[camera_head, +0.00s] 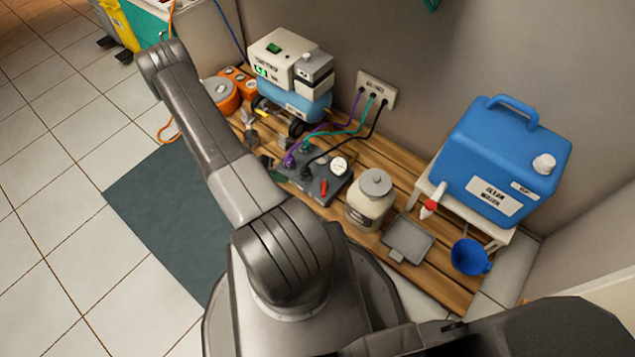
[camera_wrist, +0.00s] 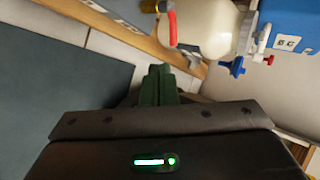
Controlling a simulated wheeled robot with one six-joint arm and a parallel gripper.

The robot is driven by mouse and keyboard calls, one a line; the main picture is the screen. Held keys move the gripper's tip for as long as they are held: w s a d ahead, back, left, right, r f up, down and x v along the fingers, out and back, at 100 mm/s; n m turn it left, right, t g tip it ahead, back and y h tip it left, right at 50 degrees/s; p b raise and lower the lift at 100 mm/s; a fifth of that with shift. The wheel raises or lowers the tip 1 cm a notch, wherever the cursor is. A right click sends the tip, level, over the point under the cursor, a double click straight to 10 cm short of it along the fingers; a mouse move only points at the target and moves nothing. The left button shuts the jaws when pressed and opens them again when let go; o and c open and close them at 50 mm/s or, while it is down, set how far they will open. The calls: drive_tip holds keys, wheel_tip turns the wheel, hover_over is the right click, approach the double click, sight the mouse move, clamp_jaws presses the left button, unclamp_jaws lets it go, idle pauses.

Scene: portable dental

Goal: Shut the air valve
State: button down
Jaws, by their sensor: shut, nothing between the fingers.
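A grey control unit (camera_head: 312,180) sits on the wooden platform, with knobs, a round white gauge (camera_head: 338,165) and a red lever (camera_head: 323,187). The lever looks like the air valve; no readable label confirms this. A red handle (camera_wrist: 172,28), apparently the same lever, stands at the top of the wrist view. My gripper (camera_wrist: 158,84) has dark green fingers, shut together and empty, apart from the handle and below it in the picture. In the head view, my arm hides most of the gripper; a dark green tip (camera_head: 266,161) shows beside the unit.
A cream jar (camera_head: 368,205) stands close right of the unit. A grey tray (camera_head: 408,240), blue funnel (camera_head: 470,257) and blue water container (camera_head: 505,165) are further right. A compressor (camera_head: 300,103) stands behind. Hoses reach the wall panel (camera_head: 375,92). The mat (camera_head: 165,210) is clear.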

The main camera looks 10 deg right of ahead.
drive_tip(key=b, duration=0.3)
approach(324, 189)
wheel_tip(324, 189, down, 5)
drive_tip(key=s+d, duration=0.1)
drive_tip(key=d, duration=0.1)
drive_tip(key=shift+s+d, duration=0.15)
drive_tip(key=shift+d, duration=0.3)
drive_tip(key=shift+s+d, duration=0.2)
drive_tip(key=shift+d, duration=0.3)
